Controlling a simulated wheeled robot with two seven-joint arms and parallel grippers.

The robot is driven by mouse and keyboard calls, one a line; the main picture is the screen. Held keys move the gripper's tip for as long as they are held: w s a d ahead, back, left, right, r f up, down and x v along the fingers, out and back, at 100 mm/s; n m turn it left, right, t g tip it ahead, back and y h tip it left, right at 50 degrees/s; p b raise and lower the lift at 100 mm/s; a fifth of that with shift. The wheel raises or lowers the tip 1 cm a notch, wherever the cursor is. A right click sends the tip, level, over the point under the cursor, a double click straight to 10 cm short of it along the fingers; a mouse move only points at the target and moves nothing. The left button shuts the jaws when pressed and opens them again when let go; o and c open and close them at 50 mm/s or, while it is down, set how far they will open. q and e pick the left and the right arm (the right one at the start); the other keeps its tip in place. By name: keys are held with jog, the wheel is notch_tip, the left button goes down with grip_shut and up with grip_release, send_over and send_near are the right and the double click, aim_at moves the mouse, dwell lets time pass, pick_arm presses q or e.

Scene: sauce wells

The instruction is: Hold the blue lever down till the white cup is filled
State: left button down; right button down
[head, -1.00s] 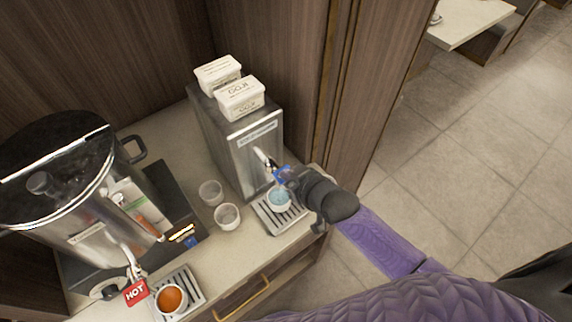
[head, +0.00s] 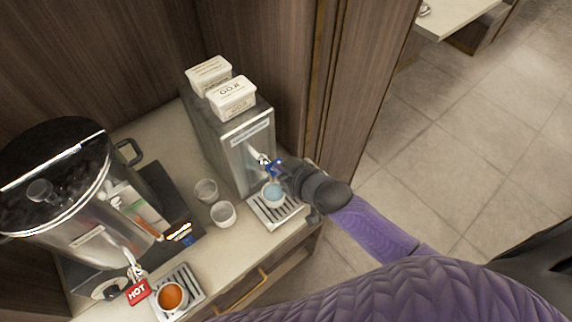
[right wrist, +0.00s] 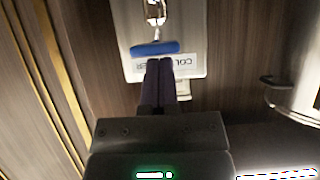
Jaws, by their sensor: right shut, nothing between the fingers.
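The blue lever (head: 273,167) is on the tap at the front of the steel cold-water dispenser (head: 238,160). The lever also shows in the right wrist view (right wrist: 155,48), just beyond the fingertips. My right gripper (head: 284,174) is shut and empty, with its tips at the lever; it shows again in the right wrist view (right wrist: 160,62). I cannot tell whether the tips touch or press the lever. The white cup (head: 273,195) stands upright under the tap, with bluish water inside; its exact level is unclear. My left gripper is not in view.
The cup's drip tray (head: 268,221) is near the counter's right edge. Two empty cups (head: 206,191) (head: 222,214) stand left of it. A hot urn (head: 75,215) with a red HOT tag (head: 138,291) and an orange-filled cup (head: 171,297) is at left. Tubs (head: 232,96) sit atop the dispenser.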

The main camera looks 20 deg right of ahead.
jog(key=s+d+r+p, duration=0.2)
jog(key=s+r+p, duration=0.3)
jog(key=r, duration=0.5)
jog(key=shift+v, duration=1)
jog(key=shift+s+f, duration=0.15)
jog(key=s+d+f+m+g+h+b, duration=0.1)
jog(key=s+d+f+g+b, duration=0.15)
jog(key=f+b, duration=0.75)
jog(key=s+d+f+g+h+b, duration=0.1)
jog(key=s+f+b, duration=0.25)
jog(key=f, duration=1.25)
jog(key=s+d+f+m+g+h+b, duration=0.1)
jog(key=s+d+f+h+b, duration=0.15)
jog(key=f+b, duration=0.7)
jog(key=s+a+f+g+b, duration=0.1)
jog(key=s+f+g+b, duration=0.2)
jog(key=s+f, duration=0.7)
jog(key=s+a+f+g+b, duration=0.1)
jog(key=s+f+g+b, duration=0.2)
jog(key=s+f+b, duration=0.4)
jog(key=s+f, duration=0.4)
jog(key=f, duration=0.6)
jog(key=shift+a+f+n, duration=0.15)
jog(key=shift+a+n, duration=0.1)
jog(key=shift+n, duration=0.15)
